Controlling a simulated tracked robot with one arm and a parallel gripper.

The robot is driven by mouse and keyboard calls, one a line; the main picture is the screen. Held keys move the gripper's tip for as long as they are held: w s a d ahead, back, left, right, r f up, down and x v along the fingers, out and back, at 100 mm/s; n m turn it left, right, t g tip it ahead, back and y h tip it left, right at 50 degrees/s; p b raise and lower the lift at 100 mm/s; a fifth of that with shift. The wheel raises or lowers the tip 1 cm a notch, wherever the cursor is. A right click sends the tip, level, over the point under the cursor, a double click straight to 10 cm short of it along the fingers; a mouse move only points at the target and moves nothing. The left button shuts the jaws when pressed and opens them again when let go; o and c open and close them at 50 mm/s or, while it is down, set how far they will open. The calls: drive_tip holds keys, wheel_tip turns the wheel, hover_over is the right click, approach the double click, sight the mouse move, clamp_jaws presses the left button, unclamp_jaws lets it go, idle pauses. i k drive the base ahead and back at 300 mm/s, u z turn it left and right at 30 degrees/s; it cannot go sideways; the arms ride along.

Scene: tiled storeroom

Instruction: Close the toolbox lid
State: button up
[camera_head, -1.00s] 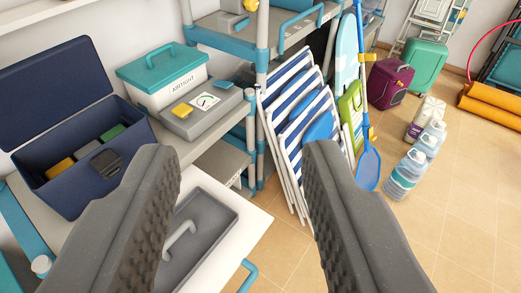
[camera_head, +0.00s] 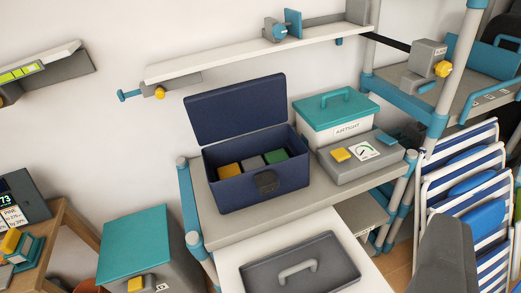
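The dark blue toolbox (camera_head: 255,194) stands on a grey shelf top left of centre. Its lid (camera_head: 236,108) is raised and leans back toward the wall. Yellow, grey and green items show inside, and a dark latch (camera_head: 266,182) is on the front. Only one dark grey finger of my gripper (camera_head: 447,255) shows, at the lower right, well to the right of the toolbox and apart from it. Nothing is against either side of this finger, so my gripper looks open. The other finger is out of view.
A teal-lidded white box (camera_head: 338,131) and a grey gauge case (camera_head: 349,172) stand right of the toolbox. A wall shelf (camera_head: 240,58) runs above the lid. A grey tray (camera_head: 270,272) lies in front. Striped folding chairs (camera_head: 490,190) stand at the right.

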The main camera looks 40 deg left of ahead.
sight(216, 115)
drive_tip(key=z, duration=2.35)
drive_tip(key=k, duration=1.15)
drive_tip(key=u, duration=2.35)
drive_tip(key=i, duration=0.55)
drive_tip(key=u, duration=0.05)
